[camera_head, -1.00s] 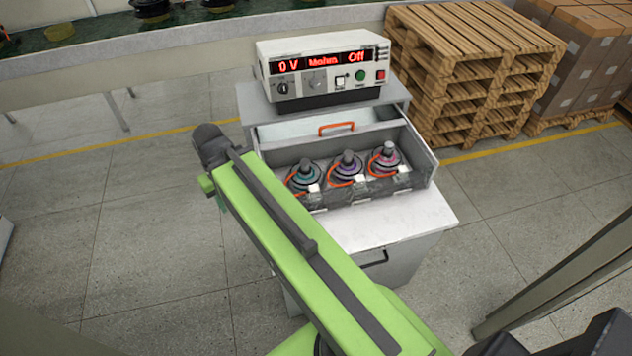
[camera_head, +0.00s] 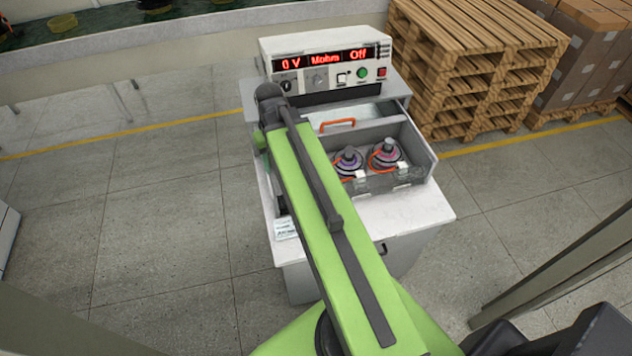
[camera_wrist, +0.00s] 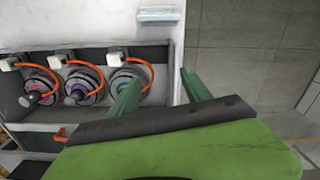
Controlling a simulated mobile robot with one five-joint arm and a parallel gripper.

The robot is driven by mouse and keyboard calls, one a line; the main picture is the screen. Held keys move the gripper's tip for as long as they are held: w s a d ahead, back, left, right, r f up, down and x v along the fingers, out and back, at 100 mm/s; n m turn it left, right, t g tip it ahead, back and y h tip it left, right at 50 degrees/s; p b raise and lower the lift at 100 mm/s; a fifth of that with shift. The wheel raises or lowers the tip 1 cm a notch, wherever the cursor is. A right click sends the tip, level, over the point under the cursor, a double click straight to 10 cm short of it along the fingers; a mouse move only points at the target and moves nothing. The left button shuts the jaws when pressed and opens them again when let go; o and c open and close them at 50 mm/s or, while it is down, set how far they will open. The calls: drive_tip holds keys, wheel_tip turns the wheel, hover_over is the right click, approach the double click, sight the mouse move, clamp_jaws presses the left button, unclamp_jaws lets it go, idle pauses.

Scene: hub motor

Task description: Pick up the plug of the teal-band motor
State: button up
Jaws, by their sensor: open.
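The teal-band motor (camera_wrist: 128,84) is the rightmost of three motors in the open tray, in the wrist view. Its pale plug (camera_wrist: 116,58) sits at the tray wall just above it, joined to an orange cable that curls round the motor's right side. My gripper (camera_wrist: 158,77) is open and empty. Its left finger overlaps the teal-band motor's lower right in the picture; its right finger is over the area right of the tray wall. The plug is up and left of both fingertips. In the head view my arm hides the teal-band motor and its plug.
The purple-band motor (camera_head: 347,161) and pink-band motor (camera_head: 385,154) sit beside it with their own cables and plugs. The tray's wall (camera_head: 421,160) surrounds them. The tester (camera_head: 325,65) stands behind, showing "0 V" and "Off". Wooden pallets (camera_head: 470,70) are at the right.

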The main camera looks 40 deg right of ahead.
drive_tip(key=s+d+r+m+p, duration=0.1)
drive_tip(key=s+d+r, duration=0.1)
drive_tip(key=d, duration=0.4)
drive_tip(key=s+d+r+m+p, duration=0.1)
drive_tip(key=s+d, duration=0.1)
drive_tip(key=d, duration=0.3)
wheel_tip(320, 180, down, 12)
drive_tip(key=b, duration=1.2)
drive_tip(key=shift+a+f+b, duration=0.1)
drive_tip(key=shift+f+b, duration=0.05)
drive_tip(key=shift+b, duration=0.2)
wheel_tip(320, 180, down, 5)
drive_tip(key=b, duration=0.5)
drive_tip(key=shift+s+f, duration=0.1)
drive_tip(key=shift+f, duration=0.1)
drive_tip(key=shift+r, duration=0.15)
clamp_jaws()
